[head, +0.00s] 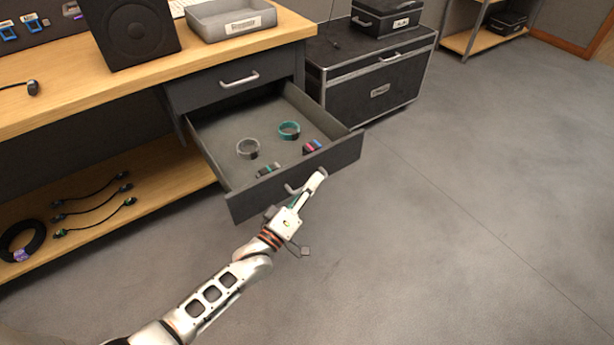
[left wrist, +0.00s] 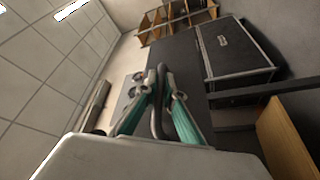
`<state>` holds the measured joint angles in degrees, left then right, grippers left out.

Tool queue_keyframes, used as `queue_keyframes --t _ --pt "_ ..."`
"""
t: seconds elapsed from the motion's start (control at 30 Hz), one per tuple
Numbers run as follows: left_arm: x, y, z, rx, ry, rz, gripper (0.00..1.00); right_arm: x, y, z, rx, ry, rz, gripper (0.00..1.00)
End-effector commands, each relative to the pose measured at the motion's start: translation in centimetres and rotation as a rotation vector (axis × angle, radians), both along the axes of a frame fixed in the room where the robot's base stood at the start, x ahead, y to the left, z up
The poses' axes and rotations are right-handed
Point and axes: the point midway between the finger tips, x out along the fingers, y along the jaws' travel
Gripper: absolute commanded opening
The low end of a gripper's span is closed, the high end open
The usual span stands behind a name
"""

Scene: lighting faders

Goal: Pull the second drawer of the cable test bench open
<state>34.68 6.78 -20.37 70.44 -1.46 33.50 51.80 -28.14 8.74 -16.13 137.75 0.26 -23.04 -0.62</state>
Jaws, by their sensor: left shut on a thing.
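The second drawer (head: 228,140) of the cable test bench (head: 215,52) is pulled well out below the closed top drawer (head: 205,92). Its dark front (head: 250,197) faces the open floor. My left gripper (head: 308,187) is at that front, shut on the drawer's bar handle (head: 289,189). In the left wrist view the handle (left wrist: 157,115) passes between the two teal-lined fingers of my left gripper (left wrist: 157,98). The fingers hide part of the handle in both views. My right gripper is not in view.
A black flight case (head: 372,92) stands right of the bench. A lower shelf (head: 150,185) holds cables. The floor (head: 450,220) in front and right is clear.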

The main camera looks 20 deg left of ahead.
Motion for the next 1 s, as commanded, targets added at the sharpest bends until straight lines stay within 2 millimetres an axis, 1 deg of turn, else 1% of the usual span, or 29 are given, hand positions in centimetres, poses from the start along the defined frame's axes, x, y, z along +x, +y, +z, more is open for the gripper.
queue_keyframes --t 0.27,0.6,0.63,0.67,1.0 --pt "-0.65 -0.67 -0.1 -0.001 0.002 0.001 0.0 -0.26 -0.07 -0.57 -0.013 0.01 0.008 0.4" --pt "-0.68 -0.68 -0.18 0.0 0.003 0.001 0.0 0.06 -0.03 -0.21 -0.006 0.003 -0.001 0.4" --pt "-0.68 -0.67 -0.19 0.0 0.003 0.002 0.13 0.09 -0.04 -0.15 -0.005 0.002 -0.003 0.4" --pt "-0.68 -0.68 -0.18 0.0 0.003 0.001 0.15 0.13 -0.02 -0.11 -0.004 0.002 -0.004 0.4" --pt "-0.79 -0.69 -0.12 0.0 0.001 0.001 0.15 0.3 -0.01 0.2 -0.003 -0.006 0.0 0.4"
